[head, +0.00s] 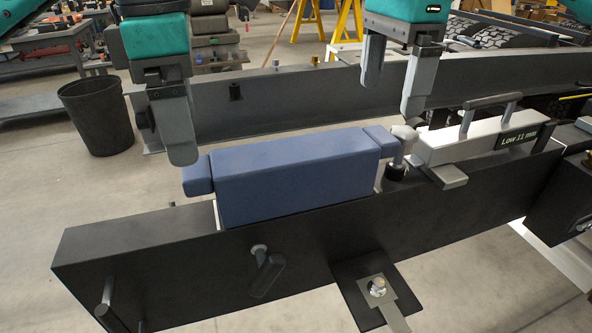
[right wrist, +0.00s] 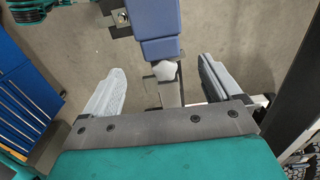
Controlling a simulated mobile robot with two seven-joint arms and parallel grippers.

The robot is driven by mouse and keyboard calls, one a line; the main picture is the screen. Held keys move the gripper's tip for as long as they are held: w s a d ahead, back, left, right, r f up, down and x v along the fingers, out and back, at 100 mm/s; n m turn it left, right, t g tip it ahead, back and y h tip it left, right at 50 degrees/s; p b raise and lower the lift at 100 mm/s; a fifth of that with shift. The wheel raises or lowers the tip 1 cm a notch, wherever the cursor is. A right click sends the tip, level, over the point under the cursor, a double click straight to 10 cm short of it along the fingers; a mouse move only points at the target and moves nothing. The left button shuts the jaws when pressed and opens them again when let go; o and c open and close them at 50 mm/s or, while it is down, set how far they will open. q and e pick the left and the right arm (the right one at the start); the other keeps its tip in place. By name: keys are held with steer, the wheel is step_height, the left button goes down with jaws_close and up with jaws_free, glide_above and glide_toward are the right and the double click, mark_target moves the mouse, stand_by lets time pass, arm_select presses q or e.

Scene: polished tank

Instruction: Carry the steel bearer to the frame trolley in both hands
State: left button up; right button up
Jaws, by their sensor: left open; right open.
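A blue block-shaped bar (head: 294,175) with a smaller lug at each end, the likely steel bearer, lies on top of a dark beam (head: 200,262) in the head view. Its near end and lug also show in the right wrist view (right wrist: 158,18). My left gripper (head: 166,152) is open and empty, just above and behind the left lug (head: 197,177). My right gripper (head: 393,100) is open above and behind the right lug (head: 381,141). In the right wrist view its fingers (right wrist: 162,68) are spread on either side of the lug's line. I cannot tell which thing is the frame trolley.
A knobbed post (head: 402,142) stands close to the right lug. Right of it is a pale level with a handle (head: 478,138) and a "Low 11 mm" display. Another long dark beam (head: 290,100) runs behind. A black bin (head: 98,115) stands on the floor at left.

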mark_target(193, 167)
arm_select(q)
step_height(193, 167, down, 10)
steer(key=shift+r, duration=0.1)
arm_select(e)
step_height(193, 167, down, 10)
steer(key=shift+r, duration=0.1)
arm_select(q)
steer(key=shift+c, duration=0.4)
arm_select(e)
steer(key=shift+c, duration=0.4)
arm_select(q)
jaws_close()
arm_select(e)
jaws_close()
